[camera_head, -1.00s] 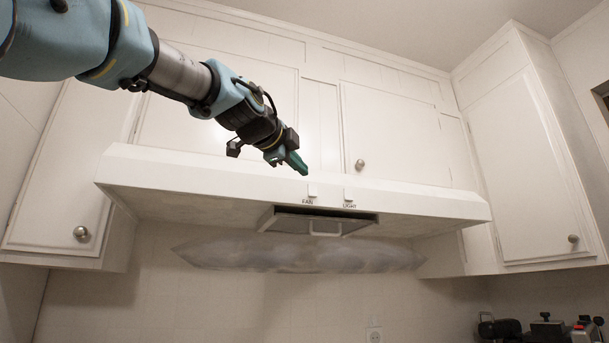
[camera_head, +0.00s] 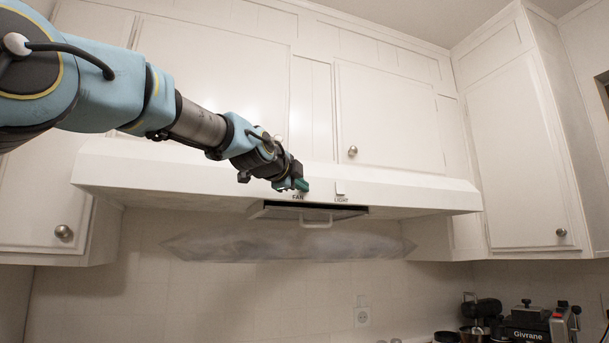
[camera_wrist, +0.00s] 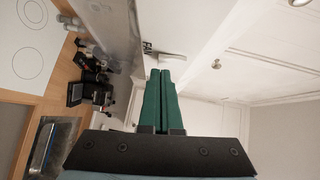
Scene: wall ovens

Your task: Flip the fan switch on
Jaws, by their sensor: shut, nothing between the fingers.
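The white range hood (camera_head: 170,172) has a FAN label (camera_head: 298,197) and a LIGHT label on its front. The light switch (camera_head: 340,188) is a small white lever, clear of my gripper. My gripper (camera_head: 302,185), with green fingers, is shut and empty, right at the fan switch's place above the FAN label. It hides that switch in the head view, so its position and any contact cannot be told.
White cabinets (camera_head: 390,120) with round knobs stand above and beside the hood. A pull-out panel with a handle (camera_head: 318,222) sits under the hood's front. Appliances (camera_head: 525,322) stand on the counter at lower right. The space before the hood's right half is clear.

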